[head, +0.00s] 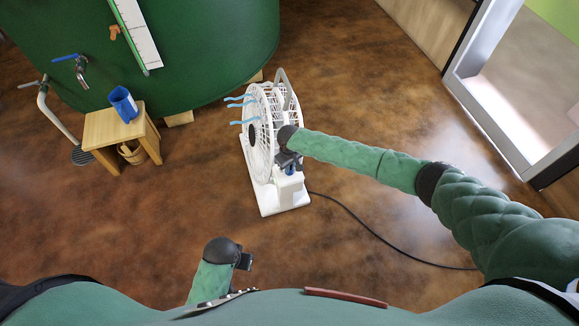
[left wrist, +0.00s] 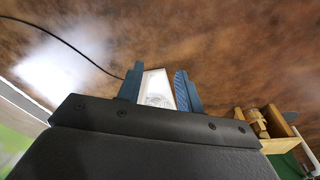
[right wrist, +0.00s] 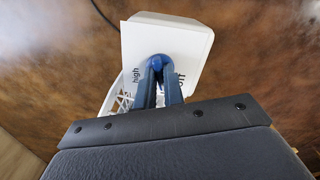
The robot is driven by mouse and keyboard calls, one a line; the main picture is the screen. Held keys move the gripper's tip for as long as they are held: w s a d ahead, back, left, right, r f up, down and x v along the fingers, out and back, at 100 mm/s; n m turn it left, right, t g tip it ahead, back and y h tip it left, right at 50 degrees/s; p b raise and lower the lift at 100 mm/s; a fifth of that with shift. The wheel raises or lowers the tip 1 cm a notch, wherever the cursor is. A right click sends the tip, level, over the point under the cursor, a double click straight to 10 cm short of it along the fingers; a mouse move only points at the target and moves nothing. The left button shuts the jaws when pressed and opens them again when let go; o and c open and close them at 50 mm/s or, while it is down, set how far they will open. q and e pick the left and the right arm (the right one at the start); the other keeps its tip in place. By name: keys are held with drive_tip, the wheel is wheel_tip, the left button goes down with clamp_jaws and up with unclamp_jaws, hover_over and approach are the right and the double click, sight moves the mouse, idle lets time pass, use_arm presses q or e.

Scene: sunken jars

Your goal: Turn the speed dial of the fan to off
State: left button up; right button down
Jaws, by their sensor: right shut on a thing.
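The white fan (head: 272,130) stands on the floor, with blue streamers (head: 240,110) sticking out to the left of its grille. Its white base (head: 284,197) carries the speed dial, a blue knob (right wrist: 158,62). In the right wrist view the word "high" shows left of the dial and a partly hidden label ending in "ff" shows right of it. My right gripper (right wrist: 160,80) is shut on the blue dial; its fingers hide part of it. My left gripper (left wrist: 160,85) is open and empty, low in front of my body, with the fan's white base beyond its fingers.
A green tank (head: 190,50) stands at the back left. A wooden stool (head: 125,133) with a blue cup (head: 123,104) is in front of it. A black cord (head: 375,235) runs from the fan across the floor to the right. The floor between is clear.

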drive_tip(key=shift+n, duration=0.3)
drive_tip(key=n, duration=0.3)
drive_tip(key=shift+n, duration=1.6)
use_arm(q)
wheel_tip(320, 180, up, 2)
drive_tip(key=shift+r+b, duration=0.1)
drive_tip(key=shift+b, duration=0.2)
use_arm(e)
drive_tip(key=shift+n, duration=0.5)
use_arm(q)
drive_tip(key=shift+d+r, duration=0.1)
drive_tip(key=shift+r, duration=0.05)
drive_tip(key=shift+s, duration=0.1)
use_arm(e)
drive_tip(key=c, duration=1.5)
unclamp_jaws()
